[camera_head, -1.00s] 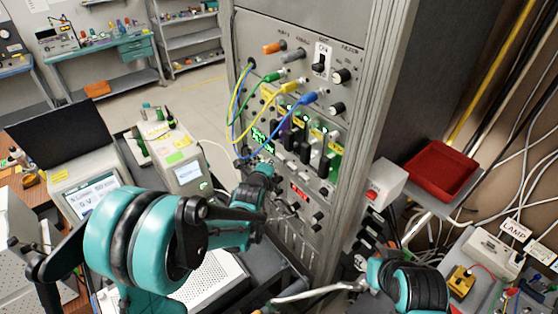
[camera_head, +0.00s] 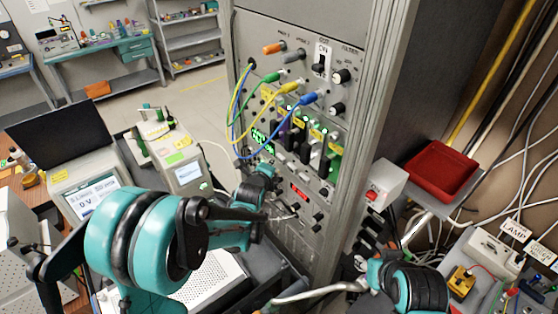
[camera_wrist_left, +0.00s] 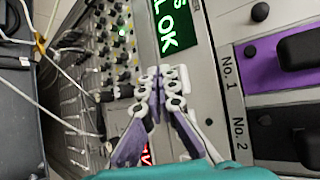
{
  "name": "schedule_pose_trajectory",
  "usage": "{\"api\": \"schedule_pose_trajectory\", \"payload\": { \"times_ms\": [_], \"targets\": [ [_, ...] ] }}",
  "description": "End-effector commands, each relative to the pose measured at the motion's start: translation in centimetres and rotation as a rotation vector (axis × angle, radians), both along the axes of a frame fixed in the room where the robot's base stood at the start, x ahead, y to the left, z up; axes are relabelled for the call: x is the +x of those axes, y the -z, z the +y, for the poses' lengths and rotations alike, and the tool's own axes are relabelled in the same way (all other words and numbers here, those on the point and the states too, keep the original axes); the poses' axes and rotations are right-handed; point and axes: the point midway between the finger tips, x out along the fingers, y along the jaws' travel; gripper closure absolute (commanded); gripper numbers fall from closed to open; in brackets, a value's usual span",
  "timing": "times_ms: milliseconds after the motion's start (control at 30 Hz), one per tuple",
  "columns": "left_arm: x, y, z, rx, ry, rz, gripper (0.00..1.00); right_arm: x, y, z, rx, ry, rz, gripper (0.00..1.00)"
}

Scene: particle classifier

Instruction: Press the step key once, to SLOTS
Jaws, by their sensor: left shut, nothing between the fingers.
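The grey instrument rack (camera_head: 345,150) stands in the middle of the head view. Its front carries a green lit display (camera_head: 259,140) and a red lit display (camera_head: 299,194). My left gripper (camera_head: 287,212) is close to the lower rack front, near the red display. In the left wrist view my left gripper (camera_wrist_left: 161,78) is shut and empty, its tips just below the green display (camera_wrist_left: 170,25), which ends in "OK". Part of the red display (camera_wrist_left: 147,157) shows behind the fingers. I cannot pick out the step key; contact with the panel cannot be told. My right gripper is not clearly visible.
Yellow, green and blue cables (camera_head: 240,110) loop in front of the upper panel. Black levers on coloured plates (camera_head: 333,150) sit right of the green display. A red tray (camera_head: 440,170) and a box with a red button (camera_head: 374,194) stand right of the rack.

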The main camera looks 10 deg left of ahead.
Motion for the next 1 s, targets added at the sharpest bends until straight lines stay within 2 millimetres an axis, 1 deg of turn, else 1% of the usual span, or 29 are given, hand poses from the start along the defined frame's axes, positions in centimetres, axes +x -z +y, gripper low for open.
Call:
{"api": "schedule_pose_trajectory", "payload": {
  "times_ms": [400, 700, 1000],
  "targets": [
    [0.02, 0.0, -0.01, 0.0, 0.0, 0.0, 1.0, 0.0, 0.01, 0.0, 0.0, 0.0, 0.0, 0.6],
    [0.6, 0.03, -0.62, 0.001, 0.001, 0.0, 1.0, -0.01, 0.42, 0.0, 0.0, 0.0, 0.0, 0.6],
    [0.6, -0.03, -0.61, 0.0, 0.0, 0.0, 1.0, 0.0, 0.37, 0.0, 0.0, 0.0, 0.0, 0.6]
  ]
}}
